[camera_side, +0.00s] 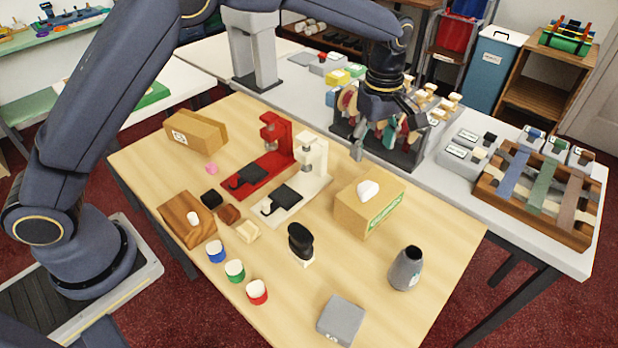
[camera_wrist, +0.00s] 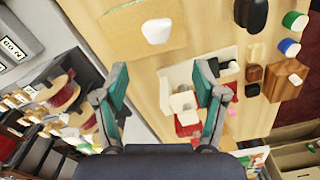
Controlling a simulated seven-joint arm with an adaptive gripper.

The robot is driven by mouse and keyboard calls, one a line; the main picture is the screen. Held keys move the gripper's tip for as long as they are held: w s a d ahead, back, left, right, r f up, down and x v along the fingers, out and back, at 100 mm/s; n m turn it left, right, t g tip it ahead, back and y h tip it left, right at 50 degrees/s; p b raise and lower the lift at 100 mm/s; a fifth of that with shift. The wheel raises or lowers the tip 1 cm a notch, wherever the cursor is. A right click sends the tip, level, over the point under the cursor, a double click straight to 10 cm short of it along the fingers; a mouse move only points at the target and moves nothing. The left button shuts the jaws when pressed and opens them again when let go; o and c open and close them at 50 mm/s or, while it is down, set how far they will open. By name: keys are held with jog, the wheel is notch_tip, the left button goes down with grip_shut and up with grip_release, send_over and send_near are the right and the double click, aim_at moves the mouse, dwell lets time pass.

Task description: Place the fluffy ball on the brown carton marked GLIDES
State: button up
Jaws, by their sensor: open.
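A small pink ball (camera_side: 211,168), likely the fluffy ball, lies on the wooden table near the left; its texture is too small to tell. It also shows in the wrist view (camera_wrist: 232,112), right of my fingers. A brown carton (camera_side: 205,131) with a pale label stands behind it at the far left; I cannot read the label. A second tan box (camera_side: 375,205) has a green label, unreadable here, and a white tuft on top; it shows in the wrist view too (camera_wrist: 120,38). My gripper (camera_side: 386,138) is open and empty, above the back-right table edge, far from the pink ball.
A red stand (camera_side: 278,130) and a white stand (camera_side: 310,155) fill the middle of the table. A dark rack (camera_side: 400,155) is near my gripper. A dark bottle (camera_side: 406,270), grey box (camera_side: 341,320), wooden block (camera_side: 187,220) and several colored-lidded jars stand in front.

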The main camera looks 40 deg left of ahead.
jog(key=s+a+r+m+t+h, duration=0.1)
jog(key=s+a+r+m+t, duration=0.2)
jog(key=s+a+r+m, duration=0.7)
jog(key=s+a+r+m+t, duration=0.1)
jog(key=s+a, duration=0.2)
jog(key=s, duration=0.3)
jog(key=s+a+m, duration=0.1)
jog(key=s+a, duration=0.2)
jog(key=s, duration=0.3)
jog(key=s+a+r+m+t+y, duration=0.1)
jog(key=s+a+m, duration=0.1)
jog(key=s, duration=0.4)
jog(key=shift+s+a+r+t, duration=0.15)
jog(key=shift+a+r+t, duration=0.15)
jog(key=shift+a, duration=0.1)
